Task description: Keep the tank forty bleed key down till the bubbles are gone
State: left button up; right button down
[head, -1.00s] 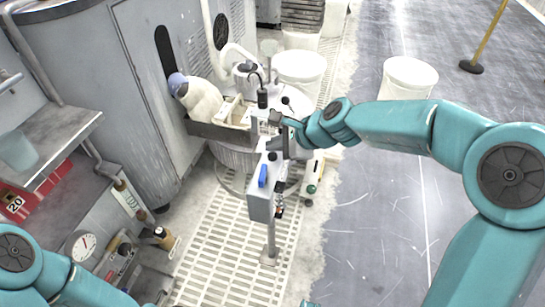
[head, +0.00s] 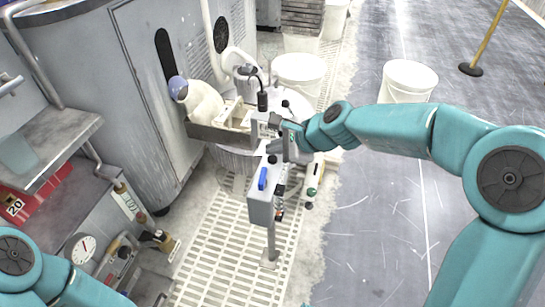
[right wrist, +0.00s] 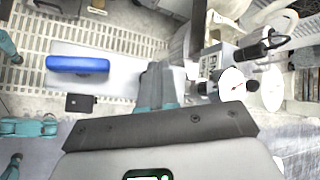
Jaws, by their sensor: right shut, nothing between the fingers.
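A grey control box (head: 260,205) stands on a post, with a blue bar (head: 262,178) on its face. The blue bar also shows in the right wrist view (right wrist: 78,64), with a small black square (right wrist: 78,102) below it. My right gripper (head: 273,150) is at the top of the box, beside a small black knob (head: 272,159). In the right wrist view its fingers (right wrist: 157,88) are together and hold nothing. I cannot tell which part is the tank forty bleed key or whether the fingers touch it. No bubbles are discernible. My left gripper is out of view.
A polishing station with a tray (head: 215,134) and a white covered bundle (head: 203,102) stands behind the box. A red case marked 20 (head: 28,195) is under the left shelf.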

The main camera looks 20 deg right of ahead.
aim_at(275, 160)
jog(key=shift+f, duration=0.15)
dwell(0.7)
jog(key=shift+f+b, duration=0.3)
jog(key=shift+f+b, duration=0.35)
jog(key=shift+f, duration=0.1)
dwell(0.5)
dwell(1.9)
jog(key=shift+r+p, duration=0.85)
jog(key=shift+p, duration=0.05)
notch_tip(275, 160, up, 5)
jog(key=p, duration=0.5)
jog(key=shift+r, duration=0.1)
